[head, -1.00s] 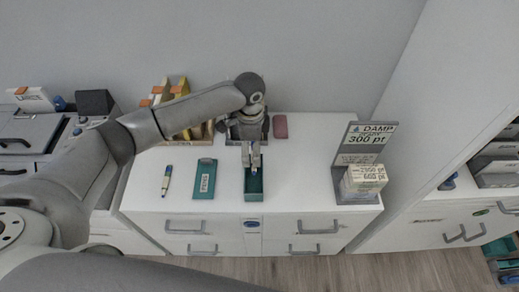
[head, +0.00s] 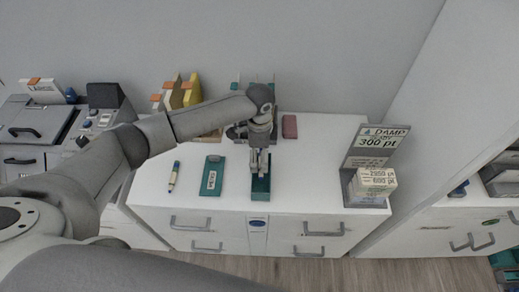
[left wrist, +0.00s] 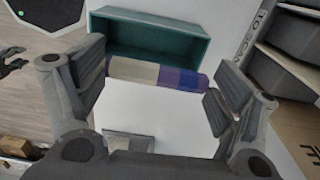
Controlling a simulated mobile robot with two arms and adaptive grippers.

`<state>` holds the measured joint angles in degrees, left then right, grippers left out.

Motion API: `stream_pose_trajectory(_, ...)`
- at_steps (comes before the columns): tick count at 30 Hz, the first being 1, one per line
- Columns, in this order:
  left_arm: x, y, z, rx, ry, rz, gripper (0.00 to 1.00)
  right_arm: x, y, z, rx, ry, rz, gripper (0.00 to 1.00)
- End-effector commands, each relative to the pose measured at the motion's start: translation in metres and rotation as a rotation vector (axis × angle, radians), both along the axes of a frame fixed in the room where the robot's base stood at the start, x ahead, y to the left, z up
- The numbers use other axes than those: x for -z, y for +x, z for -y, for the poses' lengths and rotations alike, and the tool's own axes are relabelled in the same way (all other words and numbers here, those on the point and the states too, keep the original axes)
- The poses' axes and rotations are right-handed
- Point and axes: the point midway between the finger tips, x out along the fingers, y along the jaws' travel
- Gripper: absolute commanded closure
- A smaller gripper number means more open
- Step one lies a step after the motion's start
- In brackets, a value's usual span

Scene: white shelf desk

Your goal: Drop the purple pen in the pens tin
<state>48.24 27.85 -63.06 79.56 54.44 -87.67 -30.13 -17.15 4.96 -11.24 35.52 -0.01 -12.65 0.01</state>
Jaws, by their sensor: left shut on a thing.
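The purple pen (left wrist: 178,77) shows in the left wrist view as a thick purple and pale barrel lying crosswise between my fingers. In the head view my left gripper (head: 260,170) is over the open teal tin (head: 260,195), near the front of the white desk; the pen is too small to make out there. The tin's teal wall also shows in the left wrist view (left wrist: 150,17), just beyond the pen.
A flat teal piece with a white label (head: 211,177) lies left of the tin, and a blue-tipped pen (head: 174,177) lies farther left. A reddish block (head: 290,127) is behind. A grey sign stand (head: 372,160) with boxes is at right. The desk between is clear.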

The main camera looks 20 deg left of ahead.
Motion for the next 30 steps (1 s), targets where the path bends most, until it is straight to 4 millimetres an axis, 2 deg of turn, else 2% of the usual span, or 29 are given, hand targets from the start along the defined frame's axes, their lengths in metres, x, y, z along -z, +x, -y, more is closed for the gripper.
stream_pose_trajectory(12, 0.031, 0.000, 0.000, 0.001, -0.001, 0.000, 0.29, 0.011, -0.001, -0.012, -0.001, 0.014, -0.001, 0.60)
stream_pose_trajectory(28, 0.038, 0.000, 0.000, 0.001, 0.000, 0.000, 0.29, 0.012, -0.001, -0.008, -0.003, 0.010, -0.001, 0.60)
stream_pose_trajectory(29, 0.038, 0.000, 0.000, 0.001, 0.000, 0.000, 0.10, 0.012, -0.001, -0.007, -0.003, 0.009, -0.001, 0.60)
stream_pose_trajectory(30, 0.038, 0.000, 0.000, 0.001, 0.000, 0.000, 0.05, 0.012, -0.001, -0.006, -0.003, 0.008, -0.001, 0.60)
